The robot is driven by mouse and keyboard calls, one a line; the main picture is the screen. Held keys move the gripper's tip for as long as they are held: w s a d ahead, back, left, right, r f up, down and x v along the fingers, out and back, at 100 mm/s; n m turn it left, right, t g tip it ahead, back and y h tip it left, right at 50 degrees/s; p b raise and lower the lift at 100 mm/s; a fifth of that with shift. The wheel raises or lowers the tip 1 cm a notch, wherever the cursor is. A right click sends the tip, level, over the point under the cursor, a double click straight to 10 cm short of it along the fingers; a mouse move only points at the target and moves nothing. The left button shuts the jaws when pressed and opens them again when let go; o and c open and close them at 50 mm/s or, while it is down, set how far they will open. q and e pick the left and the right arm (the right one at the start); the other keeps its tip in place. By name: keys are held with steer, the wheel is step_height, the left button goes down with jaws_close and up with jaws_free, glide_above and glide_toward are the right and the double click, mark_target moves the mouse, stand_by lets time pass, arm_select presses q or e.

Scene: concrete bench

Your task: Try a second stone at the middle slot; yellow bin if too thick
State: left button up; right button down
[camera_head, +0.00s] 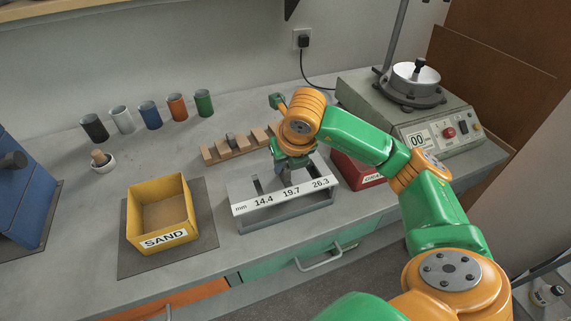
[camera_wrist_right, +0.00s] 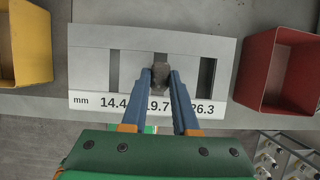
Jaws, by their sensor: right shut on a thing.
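The grey slot gauge (camera_head: 243,222) has three slots marked 14.4, 19.7 and 26.3 mm on a white strip. My right gripper (camera_head: 292,163) is over the gauge. In the right wrist view its blue fingers (camera_wrist_right: 160,78) are shut on a small dark grey stone (camera_wrist_right: 160,70). The stone is at the middle slot of the gauge (camera_wrist_right: 84,58); I cannot tell whether it is above the slot or partly in it. The yellow bin (camera_head: 143,209), labelled SAND, stands left of the gauge on a dark mat. My left gripper is not in view.
A red bin (camera_head: 349,170) stands close right of the gauge, partly behind my arm. A wooden rack (camera_head: 242,148) with a stone lies behind it.

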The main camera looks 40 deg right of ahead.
mark_target(285, 168)
stand_by(0.3)
step_height(285, 168, up, 7)
steer(key=p, duration=0.5)
steer(key=shift+r+p, duration=0.1)
steer(key=shift+p, duration=0.2)
steer(key=shift+a, duration=0.1)
